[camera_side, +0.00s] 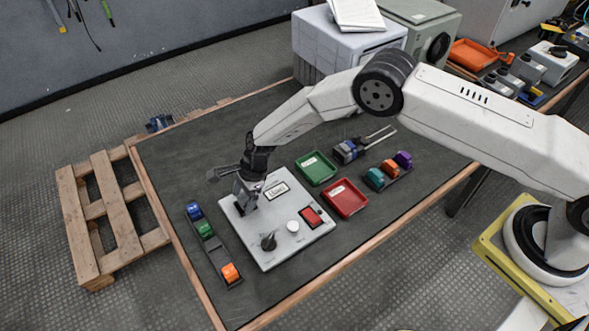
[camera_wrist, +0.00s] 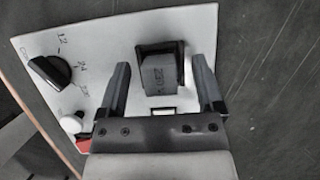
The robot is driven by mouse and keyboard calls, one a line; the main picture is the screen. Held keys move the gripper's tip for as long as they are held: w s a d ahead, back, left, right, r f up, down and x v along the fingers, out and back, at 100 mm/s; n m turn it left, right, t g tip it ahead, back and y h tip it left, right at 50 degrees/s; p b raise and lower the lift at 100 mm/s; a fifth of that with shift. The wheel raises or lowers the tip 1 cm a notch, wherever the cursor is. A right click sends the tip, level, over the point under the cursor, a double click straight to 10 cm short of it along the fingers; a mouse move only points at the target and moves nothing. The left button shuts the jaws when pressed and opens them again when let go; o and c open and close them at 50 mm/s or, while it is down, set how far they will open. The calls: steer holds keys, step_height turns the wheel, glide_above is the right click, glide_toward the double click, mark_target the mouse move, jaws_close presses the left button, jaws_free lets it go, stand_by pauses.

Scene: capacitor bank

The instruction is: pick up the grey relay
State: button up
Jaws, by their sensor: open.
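The grey relay (camera_wrist: 155,76) is a small grey block with printed marks on its face. In the wrist view it sits in a black socket on the light grey panel (camera_wrist: 120,28). My gripper (camera_wrist: 159,66) is open, with one finger on each side of the relay and a gap visible on both sides. In the side view my gripper (camera_side: 246,190) is low over the left rear part of the panel (camera_side: 243,231). The relay is mostly hidden by the gripper there. I cannot tell how far down the fingers reach.
The panel also carries a black knob (camera_side: 268,241), a white button (camera_side: 292,226) and a red switch (camera_side: 312,216). A rack of coloured blocks (camera_side: 218,258) lies left. Green (camera_side: 316,167) and red (camera_side: 345,198) trays lie right, near another block rack (camera_side: 388,178). The far-left mat is clear.

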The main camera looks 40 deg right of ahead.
steer(key=shift+c, duration=0.2)
jaws_close()
steer(key=shift+r, duration=0.15)
steer(key=shift+r, duration=1.1)
steer(key=s+d+r, duration=0.2)
steer(key=s+r, duration=0.3)
steer(key=s, duration=0.1)
steer(key=s+d+r, duration=0.3)
steer(key=s+r, duration=0.2)
steer(key=s, duration=0.1)
steer(key=shift+s+d+r, duration=0.25)
steer(key=shift+s+d, duration=0.1)
steer(key=shift+s, duration=0.05)
